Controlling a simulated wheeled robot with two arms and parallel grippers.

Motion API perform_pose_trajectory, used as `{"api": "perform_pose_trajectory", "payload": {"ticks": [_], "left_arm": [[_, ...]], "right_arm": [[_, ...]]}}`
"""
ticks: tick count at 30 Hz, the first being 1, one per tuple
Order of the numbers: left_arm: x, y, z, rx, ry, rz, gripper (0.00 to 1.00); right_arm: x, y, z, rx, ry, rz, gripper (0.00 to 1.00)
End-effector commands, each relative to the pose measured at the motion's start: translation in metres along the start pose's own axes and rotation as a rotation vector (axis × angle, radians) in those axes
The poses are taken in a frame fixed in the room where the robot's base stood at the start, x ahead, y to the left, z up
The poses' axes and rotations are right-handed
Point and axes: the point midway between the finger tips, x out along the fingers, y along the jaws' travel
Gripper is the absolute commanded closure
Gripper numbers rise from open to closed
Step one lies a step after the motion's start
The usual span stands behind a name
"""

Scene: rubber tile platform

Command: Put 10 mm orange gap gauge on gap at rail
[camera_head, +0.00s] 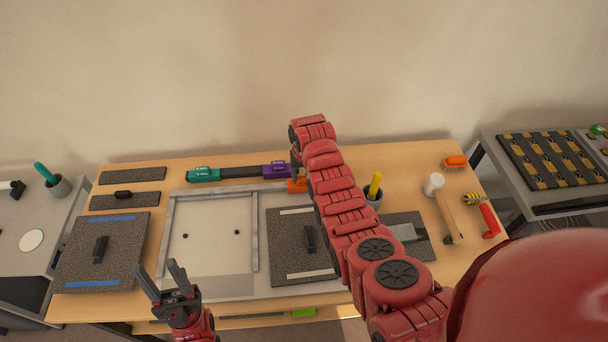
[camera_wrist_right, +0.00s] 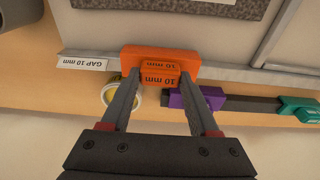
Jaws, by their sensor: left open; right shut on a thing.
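The orange gap gauge (camera_wrist_right: 160,52), marked 10 mm, is between the two fingers of my right gripper (camera_wrist_right: 161,78) in the wrist view. It lies over or against the grey rail (camera_wrist_right: 255,75), just right of a "GAP 10 mm" label (camera_wrist_right: 82,63). Whether it is seated or slightly above cannot be told. In the head view the orange gauge (camera_head: 297,186) shows partly behind my right arm at the rail's right end, and the right fingertips are hidden. My left gripper (camera_head: 177,276) is open and empty at the front, near the white panel.
A teal gauge (camera_head: 204,174) and a purple gauge (camera_head: 277,170) sit along a dark bar behind the frame. A tape roll (camera_wrist_right: 110,94) lies beside the right gripper.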

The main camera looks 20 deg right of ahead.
Motion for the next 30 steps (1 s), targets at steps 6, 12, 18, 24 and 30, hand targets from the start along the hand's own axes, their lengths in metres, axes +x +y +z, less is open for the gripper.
{"api": "perform_pose_trajectory", "payload": {"ticks": [6,12,18,24,30], "left_arm": [[-0.0023,0.0001,0.0005,0.000,0.000,0.000,0.50],[-0.0052,0.0003,0.0009,0.000,0.000,0.000,0.50],[-0.0055,0.0003,0.0009,0.000,0.000,0.000,0.50],[-0.0055,0.0003,0.0010,0.000,0.000,0.000,0.50],[-0.0051,0.0002,0.0009,0.000,0.000,0.000,0.50]], "right_arm": [[0.0029,0.0000,0.0004,0.000,0.000,0.000,0.94],[0.0070,0.0000,0.0009,0.000,0.000,0.000,0.94],[0.0078,0.0000,0.0010,0.000,0.000,0.000,0.21],[0.0079,0.0000,0.0011,0.000,0.000,0.000,0.04],[0.0072,0.0000,0.0011,0.000,0.000,0.000,0.04]]}}
